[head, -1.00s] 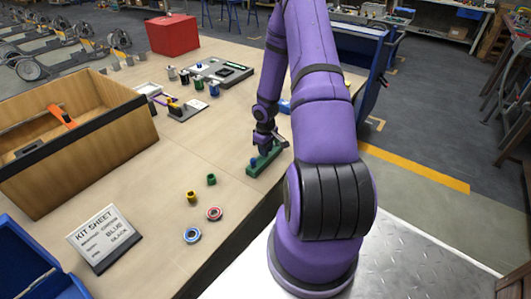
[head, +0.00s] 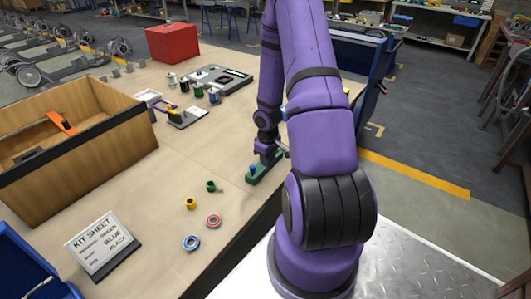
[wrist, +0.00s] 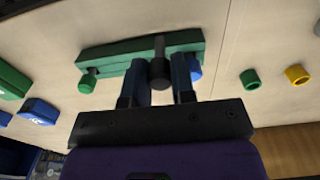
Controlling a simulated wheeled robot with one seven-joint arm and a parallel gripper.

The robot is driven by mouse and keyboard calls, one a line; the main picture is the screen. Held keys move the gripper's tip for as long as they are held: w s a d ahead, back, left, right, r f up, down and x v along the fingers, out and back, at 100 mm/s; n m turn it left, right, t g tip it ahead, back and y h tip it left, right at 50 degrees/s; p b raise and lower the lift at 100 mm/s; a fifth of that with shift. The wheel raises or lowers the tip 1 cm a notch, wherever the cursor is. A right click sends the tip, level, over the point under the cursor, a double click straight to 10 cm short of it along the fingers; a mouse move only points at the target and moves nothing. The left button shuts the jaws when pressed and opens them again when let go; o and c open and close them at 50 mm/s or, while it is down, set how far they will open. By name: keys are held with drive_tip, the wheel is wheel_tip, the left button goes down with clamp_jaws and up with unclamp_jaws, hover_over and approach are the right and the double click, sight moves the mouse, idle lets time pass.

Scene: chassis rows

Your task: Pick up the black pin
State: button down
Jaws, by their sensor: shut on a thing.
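The black pin (wrist: 159,50) stands between the two fingers of my gripper (wrist: 160,82) in the wrist view. The fingers are shut on it. Its thin end overlaps the green block (wrist: 120,58), and I cannot tell if it is clear of the block. A green pin (wrist: 87,81) is at the block's left end. A blue pin (wrist: 195,70) is partly hidden beside the right finger. In the head view my gripper (head: 266,151) is over the green block (head: 262,171), near the table edge, and the black pin is too small to make out.
A green ring (head: 211,186), a yellow ring (head: 190,204), a red ring (head: 213,221) and a blue ring (head: 190,243) lie nearby. A kit sheet (head: 102,243) stands in front of a wooden box (head: 85,150). A grey tray (head: 222,80) is farther back.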

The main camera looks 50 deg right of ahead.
drive_tip(key=s+a+r, duration=0.1)
drive_tip(key=s+a, duration=0.5)
drive_tip(key=s, duration=0.1)
drive_tip(key=shift+s+a, duration=0.2)
drive_tip(key=shift+s, duration=0.05)
idle(0.3)
